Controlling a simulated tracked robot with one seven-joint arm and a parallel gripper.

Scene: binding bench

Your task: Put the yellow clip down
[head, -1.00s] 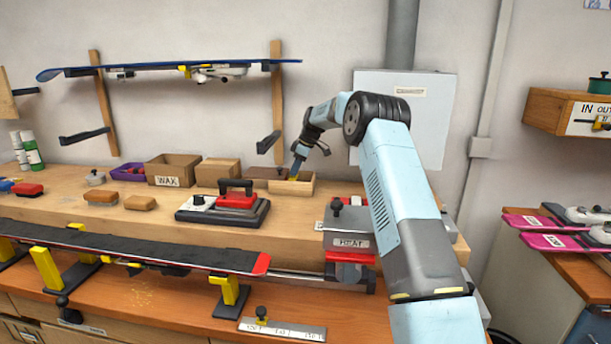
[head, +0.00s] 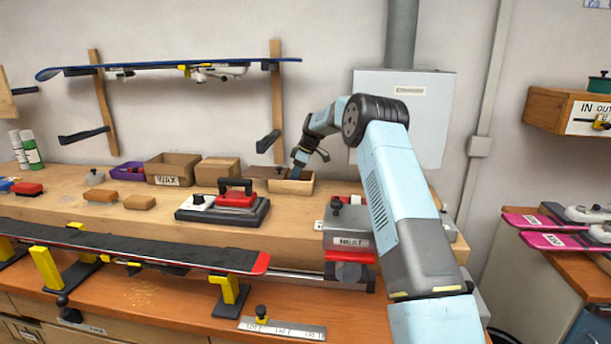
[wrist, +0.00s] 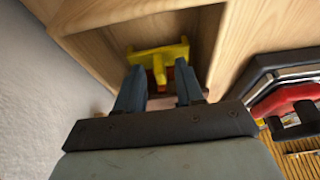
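The yellow clip (wrist: 157,55) lies inside a small open wooden box (head: 291,187) on the back shelf of the bench. In the wrist view the box's wooden wall (wrist: 90,55) surrounds it. My gripper (wrist: 160,80) points into the box with its two dark fingers spread apart. The clip's stem shows between and just beyond the fingertips, with gaps at both sides. A small red part shows beside the stem. In the head view my gripper (head: 299,160) is above the box, and the clip is hidden there.
A cardboard WAX box (head: 172,170) and a smaller carton (head: 217,172) stand left of the wooden box. A red-handled iron (head: 236,200) sits on its dark base in front. The wall and a grey panel (head: 425,95) are behind my arm.

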